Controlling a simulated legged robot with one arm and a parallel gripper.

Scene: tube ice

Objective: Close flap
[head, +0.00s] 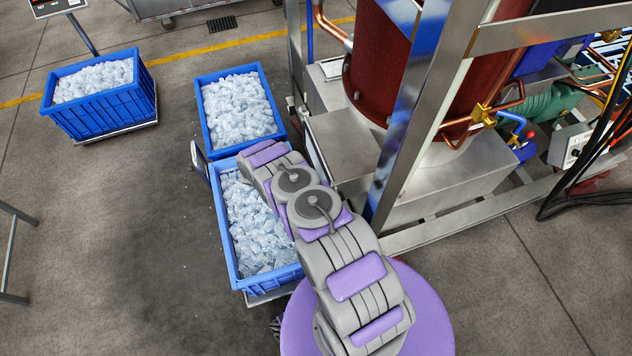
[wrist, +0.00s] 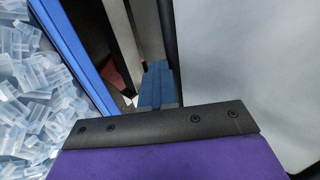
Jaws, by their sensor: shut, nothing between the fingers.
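A flat grey metal panel (head: 340,148), which looks like the flap, slopes out from the machine's lower side, beside the ice crates. In the wrist view a large pale grey panel (wrist: 235,60) fills the right side. It appears to be the same one. My gripper (wrist: 158,85) shows in the wrist view with its blue fingers together and nothing between them. It is between the panel on the right and a blue crate rim on the left. I cannot tell whether the fingers touch the panel. In the head view my arm hides the gripper's tips.
A blue crate of ice (head: 226,225) stands under my arm; its rim is close in the wrist view (wrist: 72,50). Another ice crate (head: 205,125) stands behind it, and a third (head: 100,115) stands left. A metal frame post (head: 420,110) rises right of my arm.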

